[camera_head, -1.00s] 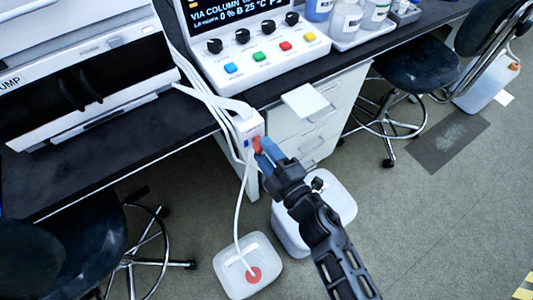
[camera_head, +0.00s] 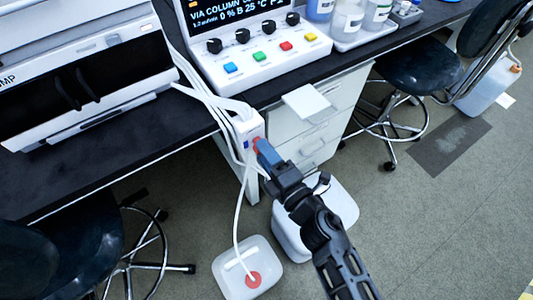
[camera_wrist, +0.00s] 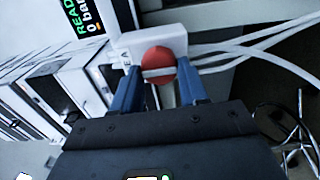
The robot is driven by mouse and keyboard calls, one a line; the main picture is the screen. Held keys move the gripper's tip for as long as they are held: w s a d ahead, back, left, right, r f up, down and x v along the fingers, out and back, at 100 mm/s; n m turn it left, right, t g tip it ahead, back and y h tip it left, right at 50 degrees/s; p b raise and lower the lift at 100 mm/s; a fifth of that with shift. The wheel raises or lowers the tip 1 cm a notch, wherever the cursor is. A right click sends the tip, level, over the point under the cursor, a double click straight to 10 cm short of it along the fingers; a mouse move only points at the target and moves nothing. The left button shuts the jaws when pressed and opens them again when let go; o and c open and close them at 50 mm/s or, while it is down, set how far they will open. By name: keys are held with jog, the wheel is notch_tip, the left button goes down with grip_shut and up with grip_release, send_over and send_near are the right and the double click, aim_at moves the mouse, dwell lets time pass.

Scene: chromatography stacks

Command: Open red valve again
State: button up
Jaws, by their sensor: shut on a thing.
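The red valve (camera_head: 256,144) is on the front of a white block (camera_head: 247,126) at the bench's front edge. In the wrist view the valve (camera_wrist: 158,65) is a round red knob with a pale bar running nearly level across it. My gripper (camera_head: 263,149) reaches it from the lower right. Its blue fingers stand on either side of the knob in the wrist view (camera_wrist: 161,84), shut on it. In the head view the fingers and wrist partly hide the knob.
White tubes (camera_head: 205,98) run to the block, and one drops to a white container (camera_head: 247,268) with a red cap on the floor. Another white container (camera_head: 335,212) stands behind my arm. Stools (camera_head: 405,78) stand at both sides. A drawer cabinet (camera_head: 312,130) is to the right.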

jog(key=o, duration=1)
jog(key=shift+o, duration=0.2)
jog(key=v, duration=0.7)
jog(key=shift+s+d, duration=0.25)
jog(key=shift+s, duration=0.1)
